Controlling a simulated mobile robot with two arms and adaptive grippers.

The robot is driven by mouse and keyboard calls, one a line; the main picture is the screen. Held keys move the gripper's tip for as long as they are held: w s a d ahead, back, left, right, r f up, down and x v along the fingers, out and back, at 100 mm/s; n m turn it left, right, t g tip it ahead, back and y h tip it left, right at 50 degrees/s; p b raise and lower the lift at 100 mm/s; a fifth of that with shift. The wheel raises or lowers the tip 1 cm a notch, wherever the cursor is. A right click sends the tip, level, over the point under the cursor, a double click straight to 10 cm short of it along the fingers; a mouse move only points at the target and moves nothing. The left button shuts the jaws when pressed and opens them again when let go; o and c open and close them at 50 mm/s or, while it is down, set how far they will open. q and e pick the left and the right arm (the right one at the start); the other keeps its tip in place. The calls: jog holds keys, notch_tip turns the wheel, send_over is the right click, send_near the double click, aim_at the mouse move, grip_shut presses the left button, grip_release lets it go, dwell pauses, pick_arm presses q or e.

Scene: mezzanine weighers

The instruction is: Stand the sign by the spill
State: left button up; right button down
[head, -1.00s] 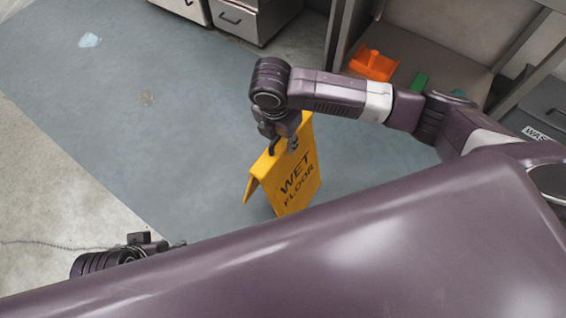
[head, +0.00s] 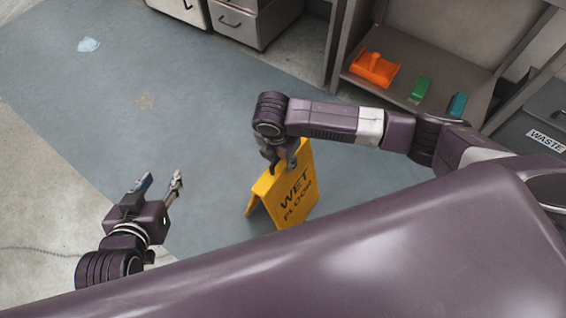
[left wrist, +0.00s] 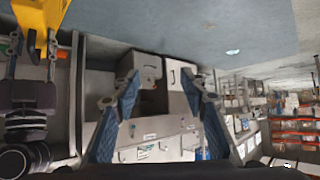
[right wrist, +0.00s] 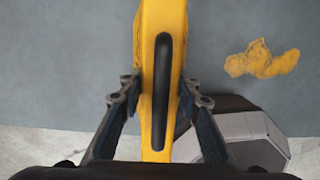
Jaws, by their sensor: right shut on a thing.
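The yellow WET FLOOR sign (head: 287,192) is upright with its panels spread a little. My right gripper (head: 280,158) is shut on its top edge; whether its feet touch the floor I cannot tell. In the right wrist view the sign's top (right wrist: 149,25), with a dark handle slot, sits between the fingers (right wrist: 160,90). My left gripper (head: 160,182) is open and empty, left of the sign. A yellow blotch (right wrist: 262,60) lies on the floor right of the sign in the right wrist view. The head view shows a pale blue patch (head: 89,45) and a faint brown mark (head: 146,102). Which is the spill is unclear.
A shelf unit (head: 440,50) at the upper right holds an orange tray (head: 374,70), a green block (head: 420,89) and a teal block (head: 457,105). A grey WASTE bin (head: 540,115) is beside it. Drawers (head: 240,22) stand at the back. The blue-grey floor (head: 190,80) between is largely clear.

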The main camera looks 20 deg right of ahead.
jog(key=shift+f, duration=0.75)
pick_arm(q)
jog(key=w+r, duration=0.1)
jog(key=w+d+r+t, duration=0.1)
jog(key=shift+r+t, duration=0.3)
pick_arm(e)
jog(key=c, duration=1.8)
grip_release()
jog(key=shift+f, duration=0.15)
jog(key=shift+c, duration=0.2)
pick_arm(q)
jog(key=shift+s+a+f+h, duration=0.1)
jog(key=shift+f+h, duration=0.1)
jog(key=shift+h, duration=0.1)
pick_arm(e)
jog(key=o, duration=0.4)
